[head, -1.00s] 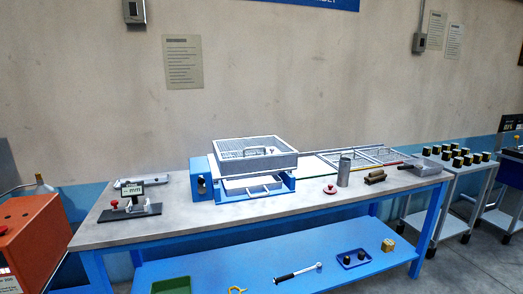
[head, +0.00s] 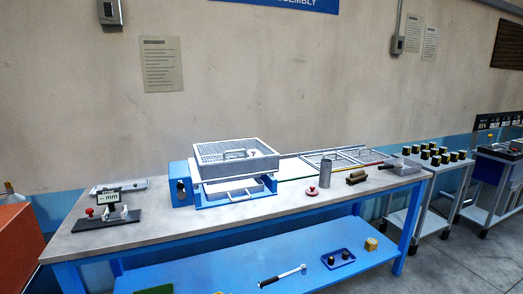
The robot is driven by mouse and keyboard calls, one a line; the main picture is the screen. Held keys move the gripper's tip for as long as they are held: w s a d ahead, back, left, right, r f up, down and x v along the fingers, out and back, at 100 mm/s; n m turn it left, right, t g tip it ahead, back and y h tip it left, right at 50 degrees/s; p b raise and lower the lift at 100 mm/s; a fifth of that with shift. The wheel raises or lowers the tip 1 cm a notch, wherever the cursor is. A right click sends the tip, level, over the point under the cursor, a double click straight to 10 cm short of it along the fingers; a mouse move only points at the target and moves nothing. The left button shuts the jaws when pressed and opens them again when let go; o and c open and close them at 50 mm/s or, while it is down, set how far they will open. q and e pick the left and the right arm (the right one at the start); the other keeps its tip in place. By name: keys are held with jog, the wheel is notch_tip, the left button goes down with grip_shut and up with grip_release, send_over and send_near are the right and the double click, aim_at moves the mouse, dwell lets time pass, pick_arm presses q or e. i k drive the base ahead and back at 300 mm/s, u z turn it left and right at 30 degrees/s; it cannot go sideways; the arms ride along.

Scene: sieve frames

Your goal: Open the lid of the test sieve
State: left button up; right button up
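The test sieve (head: 195,177) sits on the workbench (head: 150,221), a square grey framed box on a blue base (head: 178,187). A mesh lid (head: 215,151) with a handle (head: 240,154) covers its top and looks closed. A lower tray with a front handle (head: 243,193) shows under the box. Neither of my grippers is in the head view, so their state cannot be seen.
A gauge on a black stand (head: 107,215) is at the bench's left. Mesh frames (head: 333,161), a metal cylinder (head: 325,172), a red-knobbed piece (head: 312,190) and brown blocks (head: 357,177) lie right of the sieve. A cart (head: 447,178) stands further right.

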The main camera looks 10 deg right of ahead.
aim_at(243, 150)
jog(key=z, duration=0.85)
jog(key=i, duration=0.85)
jog(key=u, duration=0.1)
